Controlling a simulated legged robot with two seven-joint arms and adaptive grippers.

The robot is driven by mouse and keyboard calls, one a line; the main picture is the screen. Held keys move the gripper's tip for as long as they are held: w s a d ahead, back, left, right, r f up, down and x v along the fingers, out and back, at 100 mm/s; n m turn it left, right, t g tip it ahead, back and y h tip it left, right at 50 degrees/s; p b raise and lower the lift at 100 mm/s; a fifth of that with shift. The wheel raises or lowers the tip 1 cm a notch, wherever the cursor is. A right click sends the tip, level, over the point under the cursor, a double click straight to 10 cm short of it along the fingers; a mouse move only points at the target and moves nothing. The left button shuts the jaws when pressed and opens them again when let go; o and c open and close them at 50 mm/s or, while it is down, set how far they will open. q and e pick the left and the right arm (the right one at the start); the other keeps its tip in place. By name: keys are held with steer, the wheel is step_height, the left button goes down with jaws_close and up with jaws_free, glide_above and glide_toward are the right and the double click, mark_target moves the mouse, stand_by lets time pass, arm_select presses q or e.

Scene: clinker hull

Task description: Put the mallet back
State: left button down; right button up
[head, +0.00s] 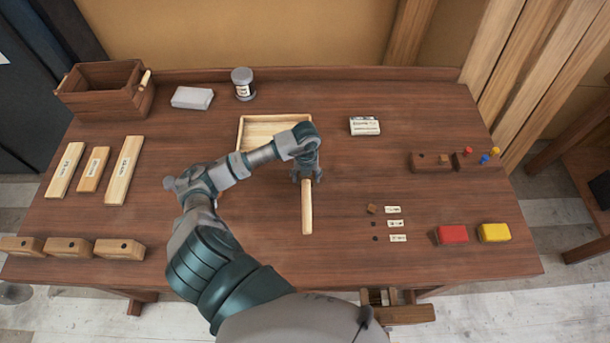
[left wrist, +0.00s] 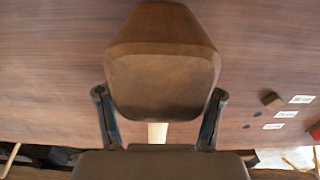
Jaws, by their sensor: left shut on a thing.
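The mallet shows in the head view as a pale wooden handle (head: 307,208) pointing toward the table's front edge, near the middle of the table. Its head is hidden there under my left gripper (head: 307,176). In the left wrist view the brown mallet head (left wrist: 162,65) fills the space between and beyond the fingers of the left gripper (left wrist: 159,93), with a bit of pale handle below it. The left gripper is shut on the mallet. I cannot tell whether the mallet touches the table. My right gripper is not in view.
A shallow pale tray (head: 241,134) lies behind the gripper, partly hidden by my arm. A brown open box (head: 100,103) stands at the back left. Labelled planks (head: 126,170) and blocks (head: 120,249) lie left. Red (head: 453,234) and yellow (head: 494,232) blocks lie right. A front drawer (head: 404,314) is open.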

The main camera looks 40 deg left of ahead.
arm_select(q)
steer(key=shift+f, duration=0.3)
steer(key=shift+a+f, duration=0.1)
steer(key=shift+a, duration=0.05)
steer(key=shift+c, duration=0.5)
jaws_free()
steer(key=shift+a, duration=0.15)
steer(key=shift+d+r, duration=0.2)
steer(key=shift+r, duration=0.25)
step_height(320, 180, up, 7)
steer(key=p, duration=0.5)
steer(key=shift+a+r, duration=0.1)
